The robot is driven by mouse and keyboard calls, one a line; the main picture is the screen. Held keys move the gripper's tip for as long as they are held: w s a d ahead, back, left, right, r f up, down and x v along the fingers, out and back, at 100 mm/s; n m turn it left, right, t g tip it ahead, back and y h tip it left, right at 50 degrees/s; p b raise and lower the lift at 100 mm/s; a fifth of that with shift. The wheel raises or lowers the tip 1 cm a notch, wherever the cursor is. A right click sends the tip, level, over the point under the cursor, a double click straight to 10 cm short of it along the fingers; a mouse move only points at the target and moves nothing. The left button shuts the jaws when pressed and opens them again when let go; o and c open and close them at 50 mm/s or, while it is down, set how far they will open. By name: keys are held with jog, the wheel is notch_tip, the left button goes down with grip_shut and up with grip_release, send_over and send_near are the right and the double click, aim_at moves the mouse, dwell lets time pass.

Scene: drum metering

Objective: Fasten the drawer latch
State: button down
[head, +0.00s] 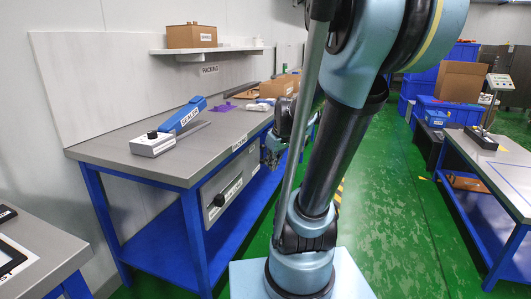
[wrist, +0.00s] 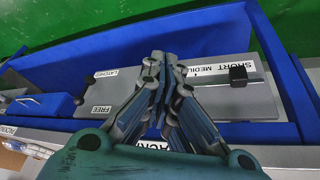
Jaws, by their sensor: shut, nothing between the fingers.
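The grey drawer front (head: 222,194) sits under the packing bench top, with a black knob and a white label. In the wrist view the drawer front (wrist: 255,100) carries a black knob (wrist: 238,74) and a label starting "SHORT MEDIUM". Left of my fingers are a label that seems to read "LATCHED" (wrist: 118,74) and a "FREE" label (wrist: 95,109). A blue part (wrist: 45,105) lies farther left; I cannot tell whether it is the latch. My gripper (wrist: 160,58) is shut and empty, between the labels and the knob. In the head view my gripper (head: 271,156) is beside the bench's front edge.
On the bench (head: 150,172) stand a blue-handled sealer (head: 180,122) and, farther back, cardboard boxes (head: 276,87). A blue lower shelf (head: 160,240) runs below. Another table (head: 490,165) stands right.

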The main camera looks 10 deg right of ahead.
jog(key=w+d+f+n+t, duration=0.1)
jog(key=w+n, duration=0.1)
jog(key=w, duration=0.6)
jog(key=w+d+n+t, duration=0.1)
jog(key=w+n, duration=0.1)
jog(key=w, duration=0.6)
jog(key=w+d+f+n+t+y, duration=0.1)
jog(key=w+d+n, duration=0.1)
jog(key=w, duration=0.6)
jog(key=shift+f+n, duration=0.35)
jog(key=shift+n, duration=0.05)
jog(key=shift+w, duration=0.1)
jog(key=w+f, duration=0.7)
jog(key=w, duration=0.2)
jog(key=shift+w+a, duration=0.3)
jog(key=shift+a, duration=0.15)
jog(key=shift+d, duration=0.1)
jog(key=shift+w+a+r, duration=0.1)
jog(key=shift+w+a, duration=0.05)
jog(key=shift+a, duration=0.1)
